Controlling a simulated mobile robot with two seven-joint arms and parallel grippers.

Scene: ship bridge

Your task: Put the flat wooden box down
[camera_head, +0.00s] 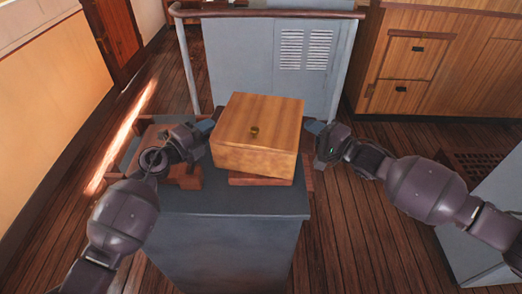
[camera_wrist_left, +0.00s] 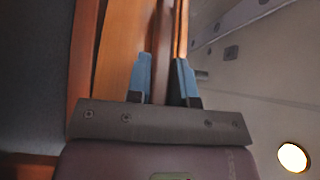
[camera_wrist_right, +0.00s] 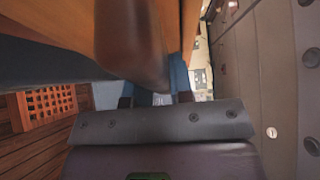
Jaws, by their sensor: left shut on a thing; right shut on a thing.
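A reddish-brown wooden piece (camera_head: 262,180) shows under the box on the cabinet top. The front of the cabinet top is bare. A grey console (camera_head: 265,60) with vents and a wooden rail stands behind. Wooden drawers (camera_head: 405,75) are at the back right.

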